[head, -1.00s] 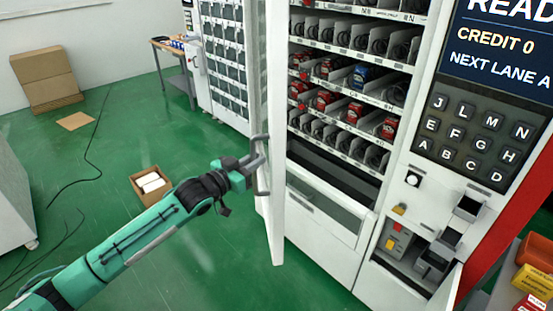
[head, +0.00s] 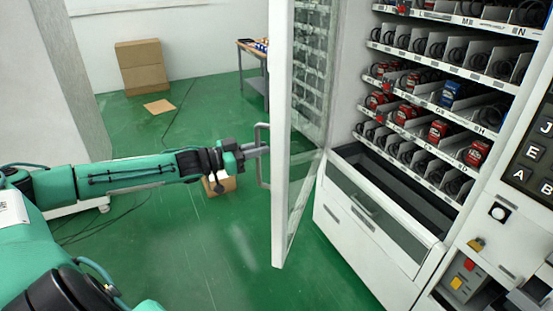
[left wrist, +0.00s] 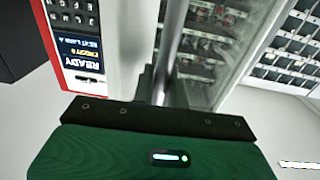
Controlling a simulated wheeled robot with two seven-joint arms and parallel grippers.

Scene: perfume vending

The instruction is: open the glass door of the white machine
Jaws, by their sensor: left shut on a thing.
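The white machine (head: 385,250) stands at the right in the head view, its shelves of red and blue packs in plain sight. Its glass door (head: 305,160) stands swung wide open, edge toward me. A grey bar handle (head: 262,155) is on the door's outer side. My left gripper (head: 258,151) is shut on this handle. My right gripper is not in view.
Cardboard boxes (head: 140,65) stand by the back wall, with a flat piece of cardboard (head: 159,107) on the green floor. A small table (head: 255,62) stands behind the door. An open box (head: 222,184) lies below my left forearm. Floor left of the door is mostly clear.

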